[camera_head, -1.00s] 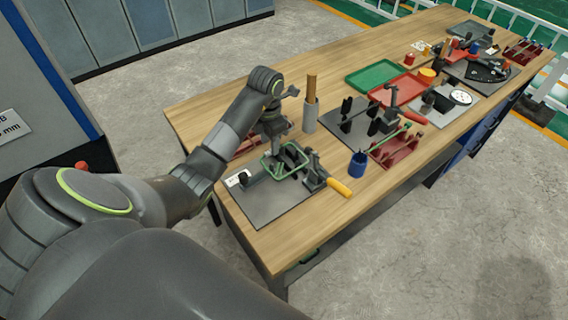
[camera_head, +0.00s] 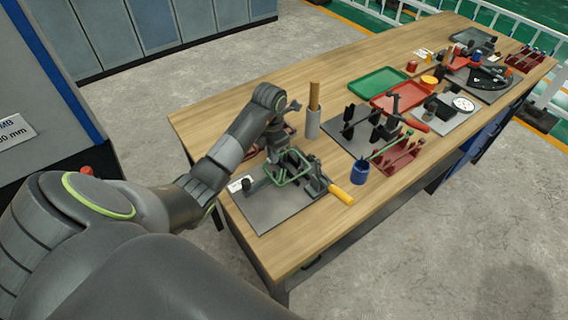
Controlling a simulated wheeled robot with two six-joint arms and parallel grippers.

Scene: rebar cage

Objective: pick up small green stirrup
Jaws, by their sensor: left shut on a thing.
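The small green stirrup (camera_head: 288,180) is a rectangular loop of green bar. It sits at the grey bending fixture (camera_head: 318,178) on a grey base plate (camera_head: 268,213), near the table's close end. My left gripper (camera_head: 279,154) points down at the far side of the stirrup and is shut on it. The fingertips are small and partly hidden among the fixture's dark parts. I cannot tell whether the stirrup is clear of the fixture. My right gripper is not in view.
A yellow-handled lever (camera_head: 341,195) sticks out right of the fixture. A grey holder with wooden rods (camera_head: 313,122) stands behind it. A blue cup (camera_head: 360,167) and red rack (camera_head: 398,156) are to the right. Bare wood (camera_head: 225,115) lies at the back left.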

